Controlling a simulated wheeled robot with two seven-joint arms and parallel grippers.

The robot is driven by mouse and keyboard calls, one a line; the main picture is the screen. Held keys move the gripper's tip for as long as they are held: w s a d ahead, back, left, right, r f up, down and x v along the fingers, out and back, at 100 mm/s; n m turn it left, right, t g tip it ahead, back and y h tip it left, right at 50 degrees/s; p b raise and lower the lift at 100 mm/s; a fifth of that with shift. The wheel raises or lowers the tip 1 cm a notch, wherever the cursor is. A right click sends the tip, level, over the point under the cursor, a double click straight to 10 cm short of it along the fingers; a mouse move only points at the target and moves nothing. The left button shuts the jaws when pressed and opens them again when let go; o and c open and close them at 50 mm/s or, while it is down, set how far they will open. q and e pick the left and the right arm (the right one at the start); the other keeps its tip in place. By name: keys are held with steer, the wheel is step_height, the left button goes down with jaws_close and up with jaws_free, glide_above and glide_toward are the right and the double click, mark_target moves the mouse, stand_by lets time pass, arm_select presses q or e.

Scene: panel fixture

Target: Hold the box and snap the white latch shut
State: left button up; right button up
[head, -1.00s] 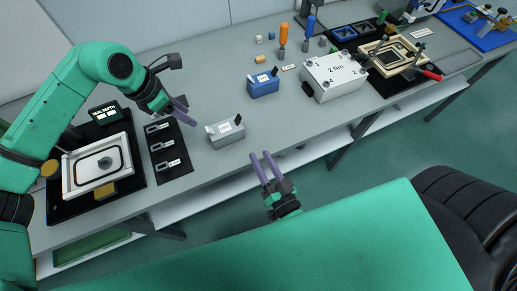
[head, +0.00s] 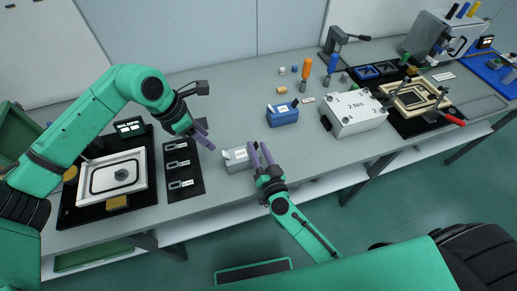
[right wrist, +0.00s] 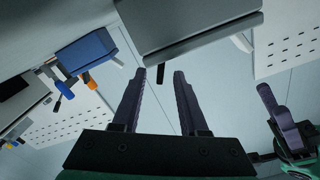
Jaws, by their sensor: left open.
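The grey box (head: 238,162) with a white label stands near the front edge of the table. My right gripper (head: 258,148) is open and empty at the box's right side. In the right wrist view the grey box (right wrist: 185,22) lies beyond its fingertips (right wrist: 160,74), apparently apart from them. My left gripper (head: 207,134) is open and empty, above the table to the left of the box.
A blue box (head: 282,117) stands behind and right of the grey box. A black strip with several small parts (head: 182,170) and a framed panel (head: 112,177) lie left. A large white box (head: 354,112) stands right. The table between the grey and blue boxes is clear.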

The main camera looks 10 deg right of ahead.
jaws_close()
stand_by(1.2)
